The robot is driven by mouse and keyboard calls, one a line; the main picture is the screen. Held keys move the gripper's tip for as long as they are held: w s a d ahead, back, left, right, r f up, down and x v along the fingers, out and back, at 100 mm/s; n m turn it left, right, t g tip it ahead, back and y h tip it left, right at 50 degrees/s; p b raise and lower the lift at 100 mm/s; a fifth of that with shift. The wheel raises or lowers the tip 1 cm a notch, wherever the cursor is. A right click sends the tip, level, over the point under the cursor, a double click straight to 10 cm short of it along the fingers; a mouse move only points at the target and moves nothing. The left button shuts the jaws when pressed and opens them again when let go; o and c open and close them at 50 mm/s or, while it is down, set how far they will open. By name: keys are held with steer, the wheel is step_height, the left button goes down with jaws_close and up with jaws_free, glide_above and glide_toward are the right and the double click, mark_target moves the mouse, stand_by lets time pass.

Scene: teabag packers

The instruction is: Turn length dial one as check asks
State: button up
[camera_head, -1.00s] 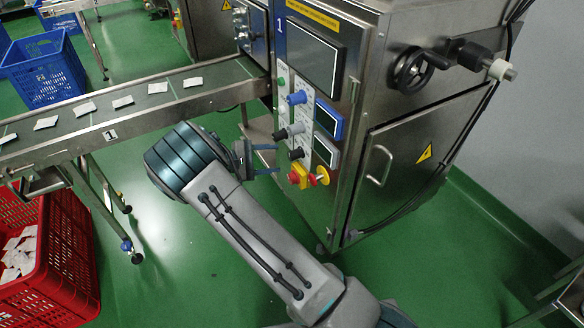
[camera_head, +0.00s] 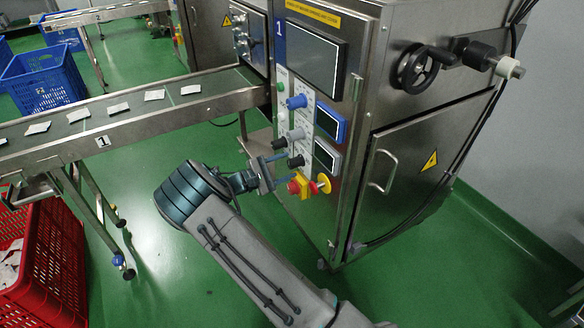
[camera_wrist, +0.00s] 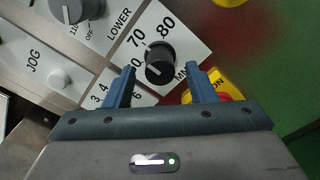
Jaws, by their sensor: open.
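The length dial is a black round knob (camera_wrist: 159,62) on a white plate printed with 70, 80 and MM in the wrist view. In the head view, it appears to be the lower black knob (camera_head: 296,161) on panel 1. My gripper (camera_wrist: 161,78) is open, its two blue fingers on either side of the knob's near edge. I cannot tell whether they touch it. In the head view my gripper (camera_head: 284,167) is close in front of the panel's lower part. The machine's displays (camera_head: 327,155) show no readable text.
A red and yellow stop button (camera_head: 298,186) sits just below the dial. A grey knob (camera_wrist: 72,8) and a white JOG button (camera_wrist: 58,78) are nearby. A conveyor (camera_head: 180,105) with several teabags runs at left. A red crate (camera_head: 45,255) stands lower left.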

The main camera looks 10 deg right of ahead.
mark_target(289, 165)
steer(key=shift+x, duration=1.55)
steer(key=shift+c, duration=0.3)
steer(key=c, duration=0.9)
steer(key=shift+m+b, duration=0.4)
steer(key=m+b, duration=0.2)
steer(key=m, duration=0.3)
steer(key=shift+f+m, duration=0.1)
steer(key=shift+m, duration=0.2)
steer(key=m+b, duration=0.2)
steer(key=m, duration=0.3)
steer(key=shift+m, duration=0.4)
